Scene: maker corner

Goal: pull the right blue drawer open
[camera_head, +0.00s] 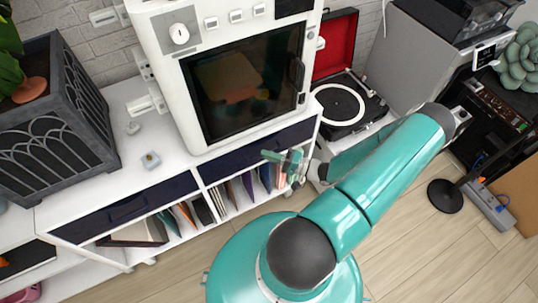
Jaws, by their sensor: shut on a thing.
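The right blue drawer (235,160) is a dark navy front in the white cabinet, below the white oven-like machine. It looks flush with the cabinet, without a clear gap. My gripper (272,157) is at the right part of this drawer front, its teal fingers touching or very close to it. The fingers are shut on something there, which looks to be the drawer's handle. The handle itself is hidden by the fingers. The left blue drawer (125,208) is shut, further left on the same cabinet.
The white machine (245,75) with a dark glass door stands on the cabinet. Folders and books (240,192) fill the shelf below the drawers. A record player (345,105) stands to the right. A black lamp base (445,196) is on the wooden floor (420,255), which is otherwise mostly clear.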

